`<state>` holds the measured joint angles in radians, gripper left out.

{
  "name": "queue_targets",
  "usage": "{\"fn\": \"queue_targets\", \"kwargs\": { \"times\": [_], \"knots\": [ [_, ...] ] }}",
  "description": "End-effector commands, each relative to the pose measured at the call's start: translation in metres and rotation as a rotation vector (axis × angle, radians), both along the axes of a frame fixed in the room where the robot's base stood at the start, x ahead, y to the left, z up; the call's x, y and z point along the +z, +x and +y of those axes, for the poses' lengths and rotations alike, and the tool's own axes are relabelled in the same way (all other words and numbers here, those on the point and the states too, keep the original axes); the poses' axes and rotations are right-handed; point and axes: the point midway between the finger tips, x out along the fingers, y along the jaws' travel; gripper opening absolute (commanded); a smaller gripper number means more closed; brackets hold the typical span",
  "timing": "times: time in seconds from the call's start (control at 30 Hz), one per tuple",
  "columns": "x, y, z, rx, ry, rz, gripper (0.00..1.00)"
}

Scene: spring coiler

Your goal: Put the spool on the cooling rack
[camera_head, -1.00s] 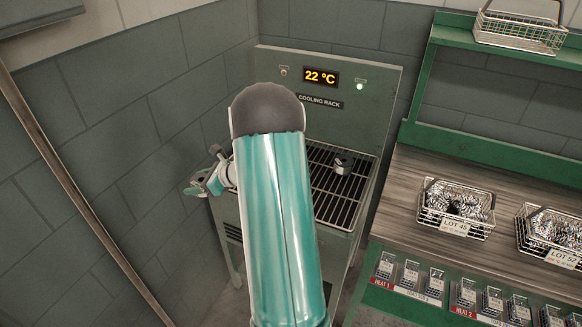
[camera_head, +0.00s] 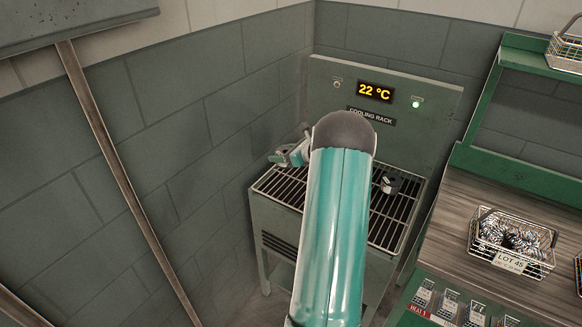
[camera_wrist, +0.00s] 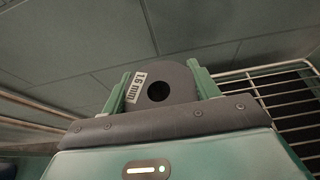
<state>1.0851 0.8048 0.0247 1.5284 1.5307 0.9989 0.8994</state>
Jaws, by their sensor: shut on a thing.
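The spool (camera_wrist: 181,82) is a dark grey disc with a centre hole and a white "1.6 mm" label. It sits between the two green fingers of my gripper (camera_wrist: 163,82) in the wrist view, and they are shut on it. In the head view my gripper (camera_head: 287,157) shows at the left edge of the cooling rack (camera_head: 276,184), partly behind my arm. The spool is hard to make out there. The rack has a dark bar grate, a back panel reading 22 °C and a lit green lamp. Its bars (camera_wrist: 285,105) show right of the held spool.
A small dark round item (camera_head: 391,183) stands on the right part of the grate. Grey block walls close in behind and left. A wooden bench with a wire basket (camera_head: 510,240) labelled LOT 45 is at right. My arm hides the grate's middle.

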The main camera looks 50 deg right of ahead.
Motion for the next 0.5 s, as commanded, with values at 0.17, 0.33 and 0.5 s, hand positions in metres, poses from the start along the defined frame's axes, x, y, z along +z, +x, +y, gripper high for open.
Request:
{"fn": "queue_targets", "kwargs": {
  "times": [0.17, 0.33, 0.5],
  "knots": [
    [-0.032, 0.004, -0.025, -0.002, 0.001, 0.0, 0.26],
    [-0.048, 0.008, -0.039, -0.001, 0.001, -0.001, 0.26],
    [-0.057, 0.01, -0.046, -0.001, 0.0, -0.001, 0.26]
  ]
}}
